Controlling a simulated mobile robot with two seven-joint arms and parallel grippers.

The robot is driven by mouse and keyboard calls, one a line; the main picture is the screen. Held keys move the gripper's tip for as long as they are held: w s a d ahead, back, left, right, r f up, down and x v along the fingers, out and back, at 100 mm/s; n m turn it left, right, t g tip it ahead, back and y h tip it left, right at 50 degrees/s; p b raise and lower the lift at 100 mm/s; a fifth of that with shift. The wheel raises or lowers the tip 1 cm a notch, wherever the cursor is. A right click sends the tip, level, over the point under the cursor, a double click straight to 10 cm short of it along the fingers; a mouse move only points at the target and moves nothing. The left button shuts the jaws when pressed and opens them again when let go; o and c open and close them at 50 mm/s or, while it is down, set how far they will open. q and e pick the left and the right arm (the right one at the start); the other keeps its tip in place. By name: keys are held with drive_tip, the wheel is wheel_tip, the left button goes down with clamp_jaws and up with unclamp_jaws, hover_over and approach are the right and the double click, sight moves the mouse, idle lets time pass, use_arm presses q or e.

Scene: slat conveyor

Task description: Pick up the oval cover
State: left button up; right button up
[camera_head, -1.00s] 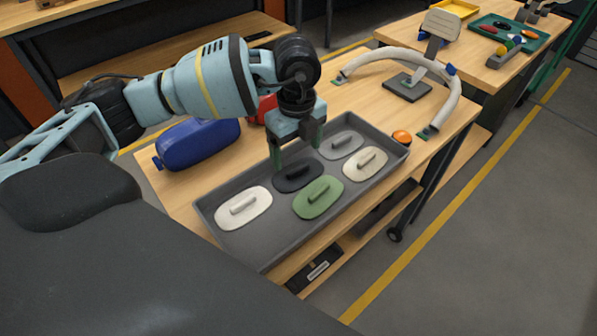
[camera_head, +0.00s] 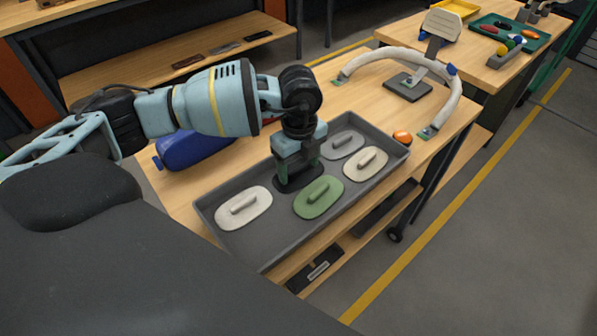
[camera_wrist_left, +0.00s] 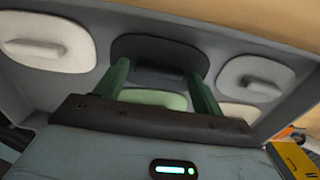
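Several oval covers with bar handles lie in a grey tray (camera_head: 262,248). They are a white one (camera_head: 243,208), a green one (camera_head: 318,198), a beige one (camera_head: 365,163), a grey one (camera_head: 341,145) and a black one (camera_head: 303,184). My left gripper (camera_head: 297,172) is low over the black cover and hides part of it. In the left wrist view its green fingers (camera_wrist_left: 159,72) stand apart, with the black cover (camera_wrist_left: 160,47) between and beyond them. I cannot tell whether they touch its handle. My right gripper is not in view.
A blue container (camera_head: 190,150) stands behind the tray on the wooden table. An orange button (camera_head: 402,137) sits by the tray's right end. A white curved part (camera_head: 385,58) and a dark stand (camera_head: 408,87) are farther back.

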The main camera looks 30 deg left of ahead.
sight(299, 169)
use_arm(q)
drive_tip(key=c, duration=0.7)
drive_tip(key=shift+r, duration=0.15)
wheel_tip(299, 169, up, 10)
drive_tip(key=shift+f, duration=0.1)
